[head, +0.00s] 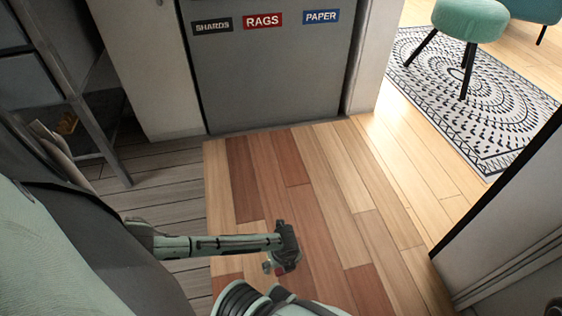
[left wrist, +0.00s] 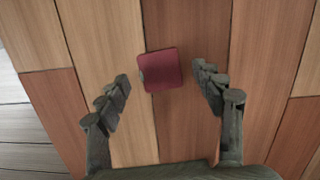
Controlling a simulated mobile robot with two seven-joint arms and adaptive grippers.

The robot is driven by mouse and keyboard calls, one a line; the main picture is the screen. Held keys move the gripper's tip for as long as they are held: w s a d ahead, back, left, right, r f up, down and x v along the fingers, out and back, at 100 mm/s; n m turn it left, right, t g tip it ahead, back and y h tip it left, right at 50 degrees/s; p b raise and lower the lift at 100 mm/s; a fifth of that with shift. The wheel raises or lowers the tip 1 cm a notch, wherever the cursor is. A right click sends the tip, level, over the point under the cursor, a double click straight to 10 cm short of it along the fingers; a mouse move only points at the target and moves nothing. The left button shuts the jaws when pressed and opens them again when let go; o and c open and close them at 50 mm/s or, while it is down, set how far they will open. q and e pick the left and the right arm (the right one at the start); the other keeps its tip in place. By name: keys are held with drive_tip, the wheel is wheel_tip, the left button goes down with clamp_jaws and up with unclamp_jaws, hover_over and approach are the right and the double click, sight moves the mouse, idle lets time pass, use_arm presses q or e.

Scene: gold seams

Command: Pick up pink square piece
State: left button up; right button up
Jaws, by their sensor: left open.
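The pink square piece (left wrist: 161,70) is a small flat square, dark pink to red, lying on the wooden floor in the left wrist view. It sits between the two spread fingers of my left gripper (left wrist: 162,76), near their tips, with a gap on each side. The gripper is open and empty. My right gripper is not in view.
A grey cabinet (head: 270,75) labelled SHARDS, RAGS and PAPER stands at the back. A grey shelf frame (head: 90,125) is at the left. A patterned rug (head: 460,110) with a green stool (head: 470,18) lies at the right. The plank floor (head: 330,185) between is clear.

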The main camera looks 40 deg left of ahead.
use_arm(q)
drive_tip(key=shift+w+f, duration=0.1)
drive_tip(key=shift+f, duration=0.4)
drive_tip(key=c, duration=1.4)
drive_tip(key=shift+r, duration=0.1)
drive_tip(key=shift+r, duration=0.1)
